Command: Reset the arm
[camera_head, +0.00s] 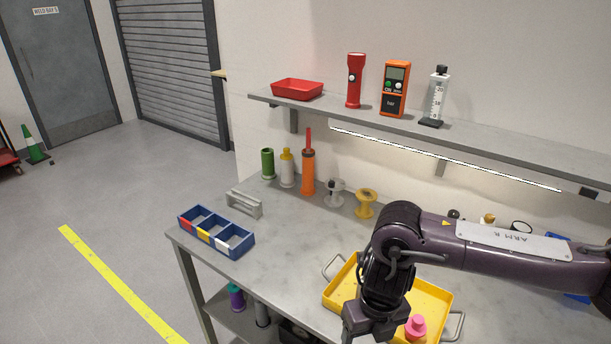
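My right arm (510,250), dark purple with an "ARM R" plate, reaches in from the right edge and bends down over the workbench. My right gripper (371,325) hangs down at the bottom of the view, in front of the yellow tray (441,292). Its fingertips run into the bottom edge, so I cannot see whether it is open or holds anything. A pink object (415,327) stands in the tray to the right of the gripper. My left arm and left gripper are not in view.
A blue divided box (238,250) and a grey rack (243,203) are on the bench's left. Several bottles and spools, including an orange tube (308,172), line the back. The shelf (500,143) above holds a red tray, flashlight and meter.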

